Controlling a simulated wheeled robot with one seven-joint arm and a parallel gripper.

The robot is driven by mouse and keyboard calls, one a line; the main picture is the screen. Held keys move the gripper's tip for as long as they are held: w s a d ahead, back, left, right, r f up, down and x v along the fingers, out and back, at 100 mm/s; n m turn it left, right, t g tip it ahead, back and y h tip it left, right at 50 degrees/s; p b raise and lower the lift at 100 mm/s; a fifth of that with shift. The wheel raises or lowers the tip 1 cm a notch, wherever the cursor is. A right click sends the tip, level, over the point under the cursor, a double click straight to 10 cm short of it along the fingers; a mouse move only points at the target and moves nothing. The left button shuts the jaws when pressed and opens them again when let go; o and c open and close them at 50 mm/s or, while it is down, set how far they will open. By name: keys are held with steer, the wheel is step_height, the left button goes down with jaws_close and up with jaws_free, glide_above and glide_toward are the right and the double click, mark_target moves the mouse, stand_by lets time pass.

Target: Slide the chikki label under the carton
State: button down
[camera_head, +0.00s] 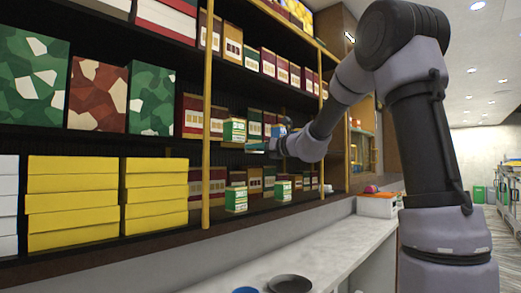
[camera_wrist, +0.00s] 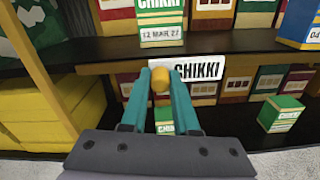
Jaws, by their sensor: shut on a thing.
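The green and white chikki carton (camera_wrist: 161,20) stands on that shelf above my gripper, dated 12 MAR 27. The label's visible lettering is to the right of the carton's middle. The carton also shows in the head view (camera_head: 234,131). My gripper (camera_wrist: 160,78) has its teal fingers closed around a rounded orange knob (camera_wrist: 160,87) in front of the label. In the head view my gripper (camera_head: 262,147) is at the shelf edge; the label is not clear there.
A blue box (camera_wrist: 302,22) stands on the same shelf at the right. Green cartons stand on the lower shelf, one at the right (camera_wrist: 280,113). Stacked yellow boxes (camera_head: 62,205) fill the lower left. A yellow post (camera_head: 207,115) rises left of the carton.

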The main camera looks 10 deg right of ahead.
steer(key=shift+s+a, duration=1)
steer(key=shift+a, duration=0.25)
steer(key=c, duration=0.7)
jaws_free()
steer(key=shift+o, duration=0.2)
steer(key=v, duration=1.1)
steer(key=shift+w, duration=0.1)
